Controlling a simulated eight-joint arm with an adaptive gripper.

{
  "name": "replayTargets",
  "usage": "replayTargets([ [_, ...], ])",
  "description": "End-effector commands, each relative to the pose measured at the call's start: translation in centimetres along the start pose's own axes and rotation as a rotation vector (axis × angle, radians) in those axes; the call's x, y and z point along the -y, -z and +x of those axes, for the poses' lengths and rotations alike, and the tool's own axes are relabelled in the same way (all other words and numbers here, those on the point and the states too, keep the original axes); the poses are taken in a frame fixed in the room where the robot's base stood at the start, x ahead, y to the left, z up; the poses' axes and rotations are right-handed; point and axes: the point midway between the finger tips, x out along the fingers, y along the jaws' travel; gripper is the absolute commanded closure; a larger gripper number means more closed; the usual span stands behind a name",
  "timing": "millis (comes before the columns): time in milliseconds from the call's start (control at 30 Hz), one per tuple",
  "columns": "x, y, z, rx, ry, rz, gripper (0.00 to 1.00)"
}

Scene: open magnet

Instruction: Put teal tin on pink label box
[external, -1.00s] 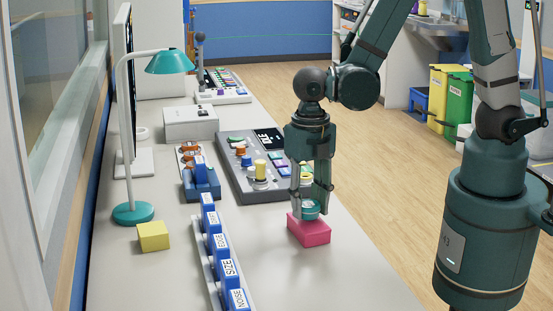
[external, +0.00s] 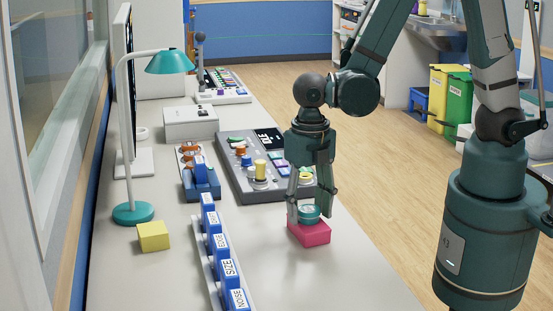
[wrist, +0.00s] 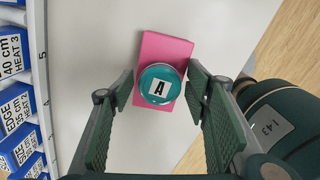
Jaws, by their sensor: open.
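The teal tin (external: 309,212) rests on top of the pink box (external: 312,233) on the table. In the wrist view the round tin (wrist: 160,84), with a white "A" label on its lid, sits on the pink box (wrist: 165,46), towards its near part. My gripper (external: 312,211) is open around the tin, with one finger on each side. In the wrist view the gripper (wrist: 160,88) shows gaps between its fingers and the tin. Any label on the box is not seen.
A rack of blue labelled blocks (external: 222,252) stands to the left of the box. A grey control panel (external: 240,180) lies behind it. A yellow block (external: 153,236) and a teal lamp (external: 133,212) are further left. The table in front of the box is clear.

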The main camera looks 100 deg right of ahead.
Motion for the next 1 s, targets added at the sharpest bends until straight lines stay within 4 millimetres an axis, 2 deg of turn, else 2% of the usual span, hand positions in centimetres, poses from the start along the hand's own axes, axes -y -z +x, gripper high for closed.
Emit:
replayTargets([
  [267, 0.0, 0.0, -0.3, 0.0, 0.0, 0.0, 0.53],
  [467, 0.0, 0.0, -1.3, 0.0, 0.0, 0.0, 0.53],
  [1000, 0.0, 0.0, -7.0, 0.0, 0.0, 0.0, 0.53],
])
